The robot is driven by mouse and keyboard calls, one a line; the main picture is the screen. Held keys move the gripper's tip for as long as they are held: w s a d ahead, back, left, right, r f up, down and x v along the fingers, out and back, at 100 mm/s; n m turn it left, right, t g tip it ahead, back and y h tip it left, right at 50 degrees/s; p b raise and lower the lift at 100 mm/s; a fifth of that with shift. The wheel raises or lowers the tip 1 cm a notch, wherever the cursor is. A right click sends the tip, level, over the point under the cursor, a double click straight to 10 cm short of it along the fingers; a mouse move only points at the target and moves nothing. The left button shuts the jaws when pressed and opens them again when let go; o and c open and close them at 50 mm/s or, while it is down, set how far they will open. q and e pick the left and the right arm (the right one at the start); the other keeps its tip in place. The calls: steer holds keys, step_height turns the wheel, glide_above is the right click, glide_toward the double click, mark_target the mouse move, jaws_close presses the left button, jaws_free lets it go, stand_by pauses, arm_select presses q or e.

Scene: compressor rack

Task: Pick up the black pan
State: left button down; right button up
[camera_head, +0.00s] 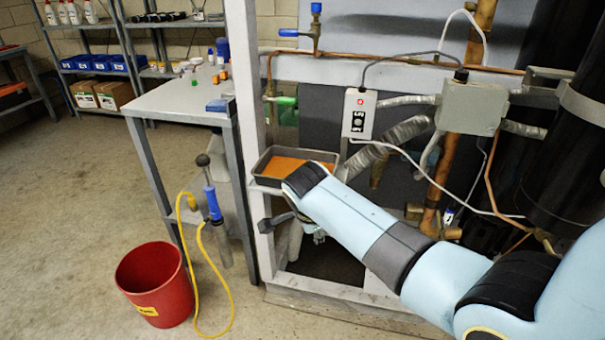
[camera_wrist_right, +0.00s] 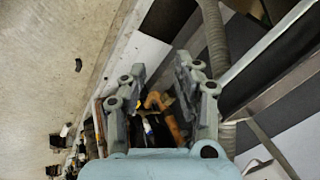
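The black pan (camera_head: 268,181) is a shallow rectangular tray with an orange surface inside. It sits on the rack frame near the white upright in the head view, partly covered by my right arm's wrist. My right arm reaches in from the right, and its wrist end overlaps the pan's right side in the picture. In the head view the gripper is mostly hidden under the arm. In the right wrist view my right gripper (camera_wrist_right: 160,68) is open, with nothing held between its fingers. I cannot make out the pan in that view. My left gripper is not in view.
A white upright post (camera_head: 250,120) stands just left of the pan. A grey table (camera_head: 180,97), a red bucket (camera_head: 156,284) and a yellow hose (camera_head: 205,250) are to the left. Copper pipes, cables and a grey box (camera_head: 472,107) crowd the right side.

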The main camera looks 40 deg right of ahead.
steer(key=w+d+r+m+h, duration=0.1)
steer(key=w+r+m, duration=0.2)
steer(key=r, duration=0.3)
steer(key=w+r+m, duration=0.3)
steer(key=r+m, duration=0.1)
steer(key=r, duration=0.3)
steer(key=shift+t, duration=0.3)
steer(key=shift+s+d+b+x, duration=0.15)
steer(key=shift+b+x, duration=2)
steer(key=shift+x, duration=0.15)
steer(key=shift+s+d+b+x, duration=0.1)
steer(key=shift+d+b+x, duration=0.05)
steer(key=shift+b+x, duration=2.1)
jaws_close()
steer(key=shift+r, duration=0.1)
